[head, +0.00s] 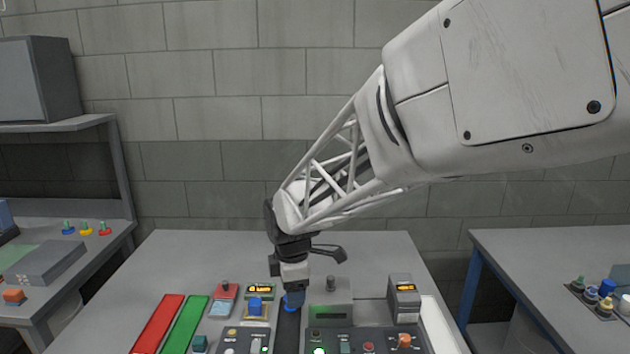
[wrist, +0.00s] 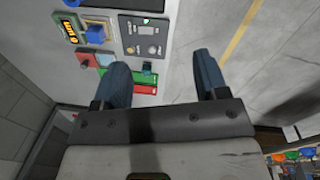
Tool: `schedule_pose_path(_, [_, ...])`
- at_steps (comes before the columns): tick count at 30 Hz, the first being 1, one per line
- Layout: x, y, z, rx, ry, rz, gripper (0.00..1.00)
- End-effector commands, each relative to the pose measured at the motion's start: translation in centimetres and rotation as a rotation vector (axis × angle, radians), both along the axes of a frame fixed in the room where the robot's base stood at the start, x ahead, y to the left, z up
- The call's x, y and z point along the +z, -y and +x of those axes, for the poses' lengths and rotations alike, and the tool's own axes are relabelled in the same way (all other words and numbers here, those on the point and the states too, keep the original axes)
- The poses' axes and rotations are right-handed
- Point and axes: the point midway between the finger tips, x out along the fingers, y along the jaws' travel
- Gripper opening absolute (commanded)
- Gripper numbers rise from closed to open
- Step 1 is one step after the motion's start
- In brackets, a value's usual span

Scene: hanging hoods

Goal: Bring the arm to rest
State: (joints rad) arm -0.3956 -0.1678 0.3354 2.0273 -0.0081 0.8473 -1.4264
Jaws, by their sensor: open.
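My arm reaches in from the upper right of the head view, and its end points down over the middle table (head: 220,252). My gripper (head: 292,300) is above the panels there, with its fingertips partly hidden in that view. In the wrist view my gripper (wrist: 165,82) shows two dark blue fingers spread well apart. Nothing is between the fingers, so it is open and empty. I cannot tell how high the fingertips are above the panels.
The middle table holds a red strip (head: 158,322), a green strip (head: 186,324), a grey control panel (head: 242,340), another panel (head: 365,342) and a grey box (head: 403,298). A left bench (head: 90,262) and a right table (head: 530,255) flank it. The middle table's back is clear.

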Motion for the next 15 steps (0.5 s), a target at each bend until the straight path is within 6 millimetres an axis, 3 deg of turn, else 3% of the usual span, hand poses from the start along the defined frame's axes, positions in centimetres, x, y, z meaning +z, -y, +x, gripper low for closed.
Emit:
schedule_pose_path(3, [1.9, 3.6, -2.1, -0.186, 0.010, 0.020, 0.67])
schedule_pose_path(15, [5.6, 13.4, -10.3, -0.816, 0.037, 0.098, 0.67])
